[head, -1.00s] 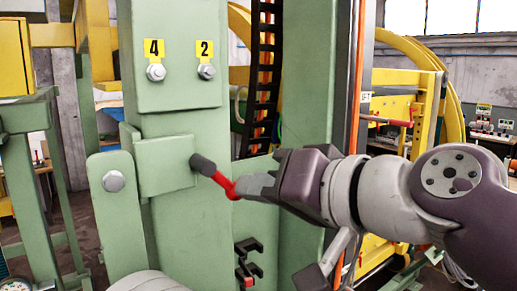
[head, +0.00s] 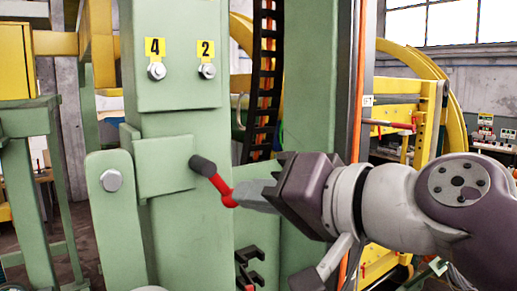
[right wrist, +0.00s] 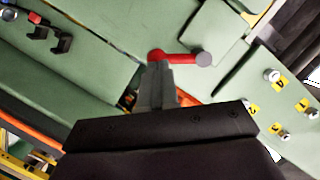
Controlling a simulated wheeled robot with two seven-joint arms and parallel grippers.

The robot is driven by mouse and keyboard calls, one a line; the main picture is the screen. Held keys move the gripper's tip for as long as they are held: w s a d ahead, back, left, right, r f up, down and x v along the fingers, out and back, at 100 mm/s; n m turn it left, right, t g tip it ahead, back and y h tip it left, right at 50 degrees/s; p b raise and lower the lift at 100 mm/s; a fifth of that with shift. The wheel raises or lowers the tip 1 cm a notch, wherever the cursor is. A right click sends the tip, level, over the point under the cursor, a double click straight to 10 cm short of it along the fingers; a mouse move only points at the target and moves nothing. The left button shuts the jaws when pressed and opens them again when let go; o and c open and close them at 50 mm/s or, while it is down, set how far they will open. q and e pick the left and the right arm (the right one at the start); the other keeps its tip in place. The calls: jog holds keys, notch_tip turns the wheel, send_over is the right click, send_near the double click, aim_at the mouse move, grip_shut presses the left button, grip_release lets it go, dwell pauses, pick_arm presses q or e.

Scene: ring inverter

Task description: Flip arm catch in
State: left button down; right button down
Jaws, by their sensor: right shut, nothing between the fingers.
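The arm catch is a red lever (head: 222,188) with a dark grey knob (head: 202,165) on its upper left end, on the green column. The knob overlaps the right edge of a green plate (head: 165,164) in the head view. My right gripper (head: 240,196) is shut and empty, its fingertips at the lever's lower right end. In the right wrist view the closed fingers (right wrist: 156,75) point at the red lever (right wrist: 178,57), whose knob (right wrist: 204,59) lies to the right. Whether the fingertips touch the lever I cannot tell. My left gripper is not in view.
Two bolts labelled 4 (head: 156,71) and 2 (head: 206,71) sit above on the column. A green link with a bolt (head: 111,180) stands left. Black hooks (head: 247,266) sit below my gripper. A black cable chain (head: 265,80) runs behind the column.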

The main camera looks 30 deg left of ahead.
jog(key=shift+s+a+f+m+g+y+b, duration=0.15)
jog(key=shift+s+f+m+y+b, duration=0.1)
jog(key=shift+m+b, duration=0.5)
jog(key=shift+s+a+f+m+g+y+b, duration=0.1)
jog(key=shift+s+f+m+g+y+b, duration=0.15)
jog(key=shift+m+b, duration=0.5)
jog(key=shift+s+a+f+m+g+y+b, duration=0.1)
jog(key=shift+s+f+m+y+b, duration=0.2)
jog(key=shift+m+b, duration=0.45)
dwell(5.8)
